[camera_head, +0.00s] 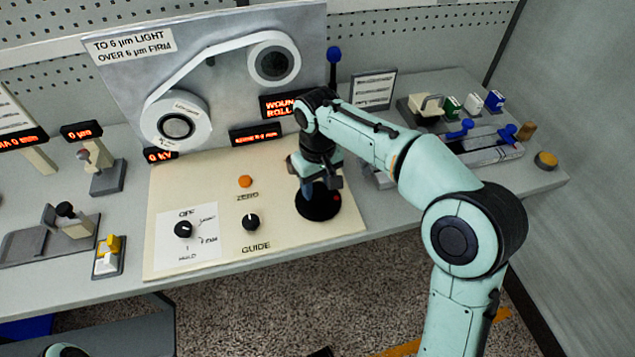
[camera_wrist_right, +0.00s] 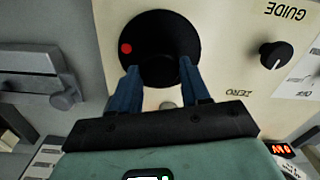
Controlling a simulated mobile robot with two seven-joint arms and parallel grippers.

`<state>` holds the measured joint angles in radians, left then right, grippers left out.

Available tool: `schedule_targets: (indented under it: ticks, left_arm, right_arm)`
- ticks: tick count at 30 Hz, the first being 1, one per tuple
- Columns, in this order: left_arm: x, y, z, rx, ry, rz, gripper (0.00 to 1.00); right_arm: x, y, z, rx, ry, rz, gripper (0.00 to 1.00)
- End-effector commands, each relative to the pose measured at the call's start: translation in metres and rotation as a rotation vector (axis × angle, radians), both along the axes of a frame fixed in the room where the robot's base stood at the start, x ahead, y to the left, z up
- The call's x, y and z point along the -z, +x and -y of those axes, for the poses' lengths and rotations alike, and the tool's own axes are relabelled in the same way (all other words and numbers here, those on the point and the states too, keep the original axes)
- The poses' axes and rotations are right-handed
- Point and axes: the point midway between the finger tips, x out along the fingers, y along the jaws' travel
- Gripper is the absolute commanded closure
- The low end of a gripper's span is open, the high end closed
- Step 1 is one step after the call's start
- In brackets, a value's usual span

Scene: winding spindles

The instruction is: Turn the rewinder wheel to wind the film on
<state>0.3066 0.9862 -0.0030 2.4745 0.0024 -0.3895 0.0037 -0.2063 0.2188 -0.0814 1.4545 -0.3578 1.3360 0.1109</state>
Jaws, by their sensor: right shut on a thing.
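The rewinder wheel (camera_head: 320,211) is a black disc with a red dot, on the right end of the cream panel (camera_head: 290,235). It also fills the top of the right wrist view (camera_wrist_right: 160,28), with its red dot on the left side. My right gripper (camera_head: 318,184) is over the wheel, pointing down. In the right wrist view its two blue fingers (camera_wrist_right: 160,75) are shut on the dark knob of the wheel; the grip itself is partly hidden. The white film (camera_head: 205,62) runs between a lower left roll (camera_head: 180,118) and an upper right roll (camera_head: 273,63). My left gripper is not in view.
A guide knob (camera_head: 251,222), a selector knob (camera_head: 184,229) and an orange zero button (camera_head: 245,181) sit left of the wheel. Red displays (camera_head: 255,135) stand behind the panel. A metal fixture with blue knobs (camera_head: 482,142) is at the right. A blue-topped post (camera_head: 333,58) rises behind my right arm.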

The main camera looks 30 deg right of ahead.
Motion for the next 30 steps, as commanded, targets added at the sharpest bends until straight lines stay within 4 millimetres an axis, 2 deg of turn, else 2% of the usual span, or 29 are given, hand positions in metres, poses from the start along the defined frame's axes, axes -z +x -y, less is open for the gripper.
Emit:
schedule_targets:
  ticks: [11,30]
  left_arm:
    - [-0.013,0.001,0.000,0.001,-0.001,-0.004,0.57]
    - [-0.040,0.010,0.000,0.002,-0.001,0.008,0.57]
  right_arm:
    - [-0.002,0.000,0.001,0.202,-0.001,-0.001,0.84]
    - [-0.003,0.000,0.002,0.806,0.000,0.002,0.84]
